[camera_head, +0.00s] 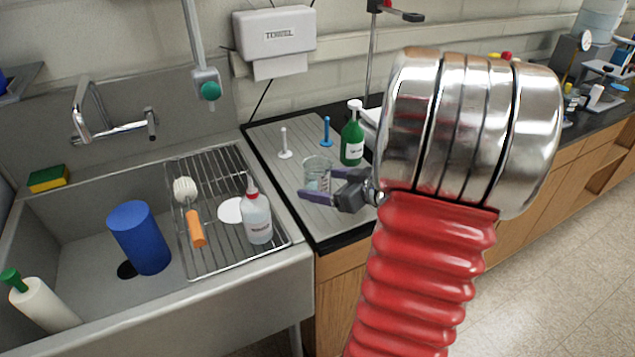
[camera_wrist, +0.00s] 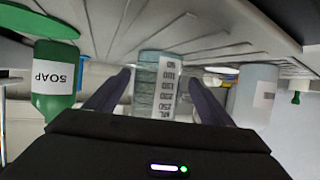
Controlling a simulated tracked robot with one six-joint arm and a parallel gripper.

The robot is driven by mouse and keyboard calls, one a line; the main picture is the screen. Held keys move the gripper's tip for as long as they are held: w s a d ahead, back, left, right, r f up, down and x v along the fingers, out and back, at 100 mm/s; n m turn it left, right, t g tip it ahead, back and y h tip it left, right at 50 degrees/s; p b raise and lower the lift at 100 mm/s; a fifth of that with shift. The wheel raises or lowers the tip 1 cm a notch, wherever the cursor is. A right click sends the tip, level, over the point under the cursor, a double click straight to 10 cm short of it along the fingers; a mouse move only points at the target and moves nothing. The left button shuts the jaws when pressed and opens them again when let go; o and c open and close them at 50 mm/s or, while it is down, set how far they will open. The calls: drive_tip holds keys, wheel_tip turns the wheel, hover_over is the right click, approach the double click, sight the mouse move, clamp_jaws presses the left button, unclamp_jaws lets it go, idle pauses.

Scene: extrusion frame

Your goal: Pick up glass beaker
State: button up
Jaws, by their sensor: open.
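The clear glass beaker (camera_head: 317,170) stands upright on the grey ribbed drainboard beside the sink. Its white printed scale shows in the wrist view, where the beaker (camera_wrist: 146,84) is in the middle. My gripper (camera_head: 318,184) is open at the beaker, its dark purple fingers on either side in the head view. In the wrist view my gripper's fingers (camera_wrist: 163,88) flank the beaker, with a visible gap on each side. Whether the fingers reach fully past it, I cannot tell.
A green soap bottle (camera_head: 352,138) stands close behind the beaker; it is at the left in the wrist view (camera_wrist: 55,85). White (camera_head: 285,145) and blue (camera_head: 326,132) pegs rise from the drainboard (camera_head: 270,135). A wash bottle (camera_head: 256,215) stands on the sink rack.

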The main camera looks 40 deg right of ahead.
sight(308, 180)
drive_tip(key=shift+w+f, duration=0.15)
drive_tip(key=shift+w, duration=0.15)
drive_tip(key=shift+d+x, duration=0.1)
drive_tip(key=shift+x, duration=1.2)
drive_tip(key=shift+d+x, duration=0.15)
drive_tip(key=shift+x, duration=1.15)
drive_tip(key=shift+c, duration=0.6)
drive_tip(key=c, duration=1.1)
